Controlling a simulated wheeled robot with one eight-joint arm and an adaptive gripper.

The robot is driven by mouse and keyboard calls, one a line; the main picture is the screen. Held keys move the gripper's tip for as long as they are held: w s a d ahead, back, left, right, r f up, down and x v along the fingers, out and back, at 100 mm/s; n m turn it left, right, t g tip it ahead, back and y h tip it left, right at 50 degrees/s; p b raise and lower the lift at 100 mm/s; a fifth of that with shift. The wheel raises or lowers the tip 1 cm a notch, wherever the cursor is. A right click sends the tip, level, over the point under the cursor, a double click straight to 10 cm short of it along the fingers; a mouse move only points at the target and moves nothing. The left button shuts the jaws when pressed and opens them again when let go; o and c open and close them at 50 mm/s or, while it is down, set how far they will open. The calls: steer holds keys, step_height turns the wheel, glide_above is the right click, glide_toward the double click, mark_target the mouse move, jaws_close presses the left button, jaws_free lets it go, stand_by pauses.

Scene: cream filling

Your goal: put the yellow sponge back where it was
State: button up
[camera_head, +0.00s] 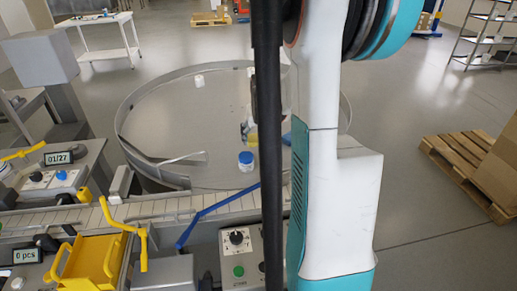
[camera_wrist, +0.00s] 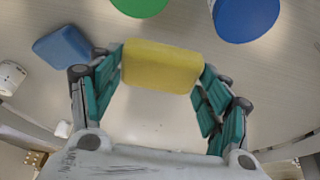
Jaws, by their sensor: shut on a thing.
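The yellow sponge (camera_wrist: 160,60) sits between the two teal-padded fingers of my gripper (camera_wrist: 162,72) in the wrist view, and the gripper is shut on it. In the head view my arm hides most of the gripper; a small yellow patch, probably the sponge (camera_head: 253,136), shows beside the arm over the round table. Whether the sponge touches the table surface I cannot tell.
A blue sponge (camera_wrist: 63,47) lies left of my gripper. A green round top (camera_wrist: 140,4) and a blue round top (camera_wrist: 245,16) are beyond it. A blue-lidded jar (camera_head: 246,162) and a white jar (camera_head: 199,81) stand on the rimmed round table (camera_head: 165,120).

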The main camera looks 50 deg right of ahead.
mark_target(259, 145)
steer(key=shift+f+b, duration=0.7)
steer(key=shift+f, duration=1.5)
steer(key=shift+f, duration=0.15)
steer(key=o, duration=0.9)
steer(key=shift+o, duration=0.2)
steer(key=p+v, duration=0.4)
steer(key=v, duration=0.8)
